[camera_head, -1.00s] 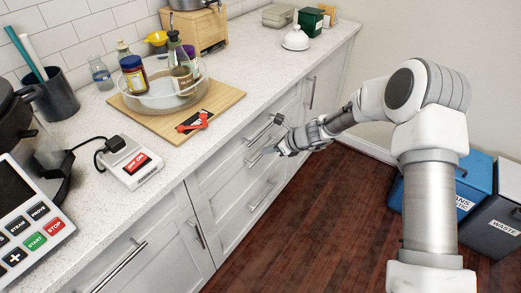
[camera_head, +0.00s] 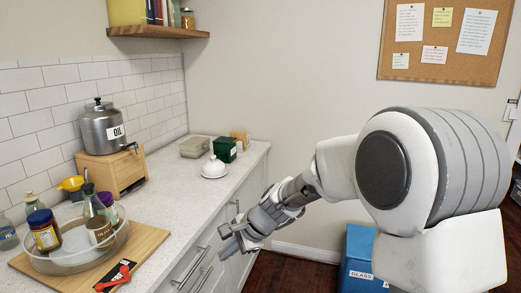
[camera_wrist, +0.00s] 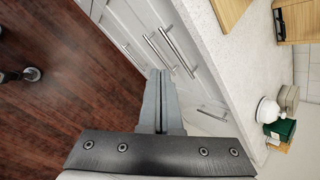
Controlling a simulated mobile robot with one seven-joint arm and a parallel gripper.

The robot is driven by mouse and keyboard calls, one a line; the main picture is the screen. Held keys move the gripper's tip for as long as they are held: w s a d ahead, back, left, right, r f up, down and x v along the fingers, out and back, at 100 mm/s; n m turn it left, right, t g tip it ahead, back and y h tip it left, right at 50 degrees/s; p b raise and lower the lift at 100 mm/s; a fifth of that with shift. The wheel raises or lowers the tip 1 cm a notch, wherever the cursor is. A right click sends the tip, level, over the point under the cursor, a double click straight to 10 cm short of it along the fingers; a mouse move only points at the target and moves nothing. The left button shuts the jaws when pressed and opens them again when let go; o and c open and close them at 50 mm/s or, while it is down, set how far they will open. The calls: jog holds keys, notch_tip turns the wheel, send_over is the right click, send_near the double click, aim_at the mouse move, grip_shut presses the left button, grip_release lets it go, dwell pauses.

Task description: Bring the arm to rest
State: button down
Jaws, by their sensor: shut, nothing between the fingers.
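My gripper (camera_head: 232,240) is at the end of my bent arm, in front of the cabinet fronts at the counter's edge in the head view. In the wrist view my gripper (camera_wrist: 161,76) has its two fingers pressed together with nothing between them. It points along the white drawers (camera_wrist: 140,35) and their metal handles. In that view it appears apart from the handles, though the exact gap is hard to tell.
The counter (camera_head: 180,195) holds a glass tray (camera_head: 118,243) with jars and bottles, a cutting board (camera_head: 150,243), a red tool (camera_head: 115,278), an oil pot (camera_head: 102,128) on a wooden box, and a white cloche (camera_head: 214,167). A blue bin (camera_head: 357,262) stands behind my arm. Dark floor (camera_wrist: 60,90) is open.

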jog(key=s+d+r+n+t+h+p, duration=0.1)
jog(key=s+d+r+n+h+p, duration=0.2)
jog(key=s+d+r+n, duration=0.65)
jog(key=s+d+r+n+h+p, duration=0.1)
jog(key=s+d+r+h, duration=0.1)
jog(key=s+d, duration=0.4)
jog(key=s+d+r+n+t+h+p, duration=0.1)
jog(key=s+d+r, duration=0.4)
jog(key=s, duration=0.5)
jog(key=shift+d+r+h, duration=0.25)
jog(key=shift+d+h, duration=0.15)
jog(key=shift+d, duration=0.6)
jog(key=shift+n, duration=0.25)
